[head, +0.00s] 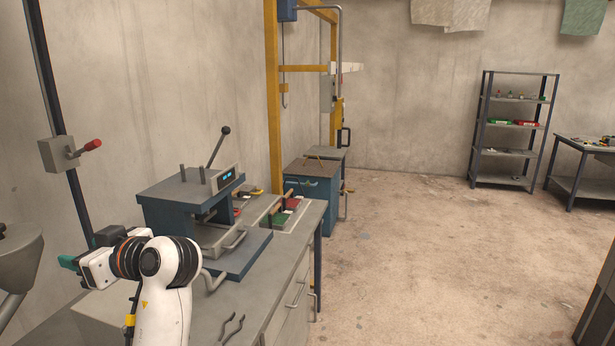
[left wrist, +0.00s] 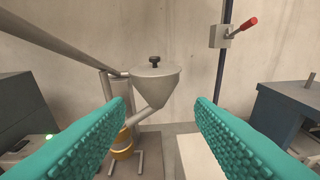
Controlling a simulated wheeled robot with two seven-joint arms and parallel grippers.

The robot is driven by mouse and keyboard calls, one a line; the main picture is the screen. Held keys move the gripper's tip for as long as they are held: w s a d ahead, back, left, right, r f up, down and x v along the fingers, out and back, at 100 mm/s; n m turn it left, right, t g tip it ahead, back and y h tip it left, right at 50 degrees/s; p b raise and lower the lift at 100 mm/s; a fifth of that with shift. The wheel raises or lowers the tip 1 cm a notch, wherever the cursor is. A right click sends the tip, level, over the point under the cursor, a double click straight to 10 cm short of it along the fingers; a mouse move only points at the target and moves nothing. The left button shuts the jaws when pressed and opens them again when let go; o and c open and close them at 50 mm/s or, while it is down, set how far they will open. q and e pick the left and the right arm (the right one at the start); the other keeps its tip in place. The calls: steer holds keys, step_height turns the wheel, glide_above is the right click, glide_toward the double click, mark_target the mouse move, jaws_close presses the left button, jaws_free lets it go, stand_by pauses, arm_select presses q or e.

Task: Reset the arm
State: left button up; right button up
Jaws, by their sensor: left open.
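My left arm (head: 162,297) comes up at the lower left of the head view, bent to the left beside the grey workbench. My left gripper (head: 68,262) points left and shows its teal finger pads. In the left wrist view the gripper (left wrist: 160,108) is open, with two textured teal fingers wide apart and nothing between them. Beyond the fingers stands a grey metal hopper (left wrist: 156,86) with a black knob on its lid. My right gripper is in neither view.
A press (head: 190,205) with a raised lever stands on the workbench (head: 270,262), just right of my arm. A switch box (head: 58,154) with a red handle is on a dark post behind. The concrete floor to the right is open, up to a shelf rack (head: 512,126).

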arm_select(q)
steer(key=s+d+f+m+h, duration=0.2)
steer(key=s+f+m+h, duration=0.1)
steer(key=f, duration=0.6)
steer(key=s+d+f+m+t+h, duration=0.1)
steer(key=s+f+m+h, duration=0.25)
steer(key=f, duration=0.55)
steer(key=s+d+f+m+h, duration=0.2)
steer(key=f+m, duration=0.2)
steer(key=f, duration=0.5)
steer(key=s+d+f+m+g+h, duration=0.1)
steer(key=s+d+f+m+h, duration=0.3)
steer(key=s, duration=0.6)
steer(key=s+d+f+m+g+h, duration=0.1)
steer(key=s+d+f+g+h, duration=0.15)
steer(key=s+d+f, duration=0.5)
steer(key=s+a+f+b, duration=0.1)
steer(key=s+f, duration=0.1)
steer(key=f, duration=1.2)
steer(key=s+a+f+b, duration=0.1)
steer(key=f, duration=1.2)
steer(key=s+a+f+g, duration=0.1)
steer(key=s+a+f, duration=0.2)
steer(key=s+f, duration=1.2)
steer(key=shift+s+f+m+g+b, duration=0.35)
steer(key=shift+f+b, duration=0.1)
steer(key=shift+d, duration=0.1)
